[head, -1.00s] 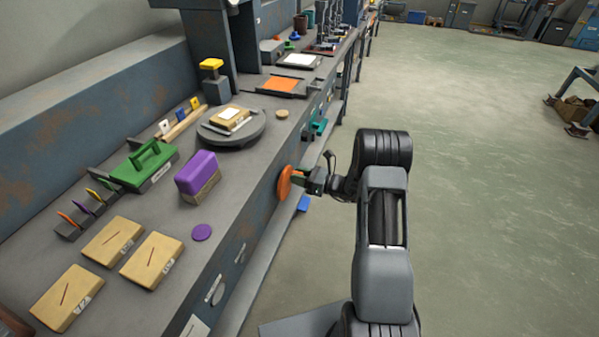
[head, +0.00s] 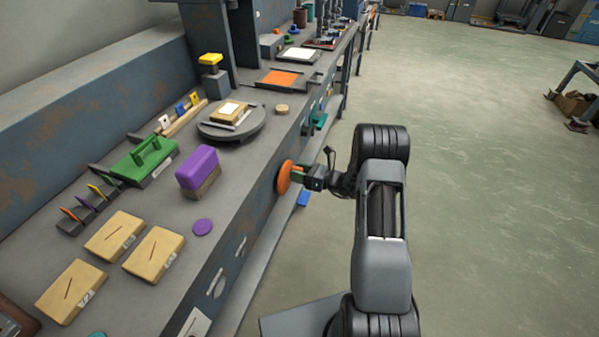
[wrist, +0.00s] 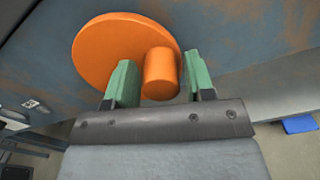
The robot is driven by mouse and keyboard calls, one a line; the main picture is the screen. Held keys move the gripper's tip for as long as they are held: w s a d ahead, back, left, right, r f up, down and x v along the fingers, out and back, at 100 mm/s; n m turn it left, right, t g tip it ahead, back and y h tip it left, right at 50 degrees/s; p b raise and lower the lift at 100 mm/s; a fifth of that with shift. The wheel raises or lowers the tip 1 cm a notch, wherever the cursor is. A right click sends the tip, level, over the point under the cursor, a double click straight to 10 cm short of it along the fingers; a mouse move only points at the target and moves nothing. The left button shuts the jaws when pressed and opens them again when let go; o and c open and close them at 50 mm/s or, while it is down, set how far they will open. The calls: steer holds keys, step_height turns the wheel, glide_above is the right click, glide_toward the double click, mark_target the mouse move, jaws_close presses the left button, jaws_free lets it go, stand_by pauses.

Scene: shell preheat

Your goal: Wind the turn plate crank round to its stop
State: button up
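The crank is an orange disc (head: 284,178) on the bench's front face, with a stubby orange handle (wrist: 160,74) standing out off its centre. My gripper (head: 305,176) reaches it from the right. The round grey turn plate (head: 213,131) is on the bench top above and left of the crank. It carries a wooden block with a white top (head: 229,112).
A purple block (head: 198,167), a green-handled piece (head: 147,160) and several slotted wooden blocks (head: 115,236) stand on the bench. A teal part (head: 318,120) projects from the bench front further along. A blue item (head: 303,199) is low by the bench. The floor to the right is open.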

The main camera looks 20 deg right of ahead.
steer(key=shift+o, duration=0.7)
steer(key=shift+r, duration=0.1)
steer(key=shift+s+d, duration=0.1)
steer(key=shift+d, duration=0.15)
steer(key=p+v, duration=0.1)
steer(key=v, duration=1.2)
steer(key=shift+s+d, duration=0.1)
steer(key=shift+s, duration=0.05)
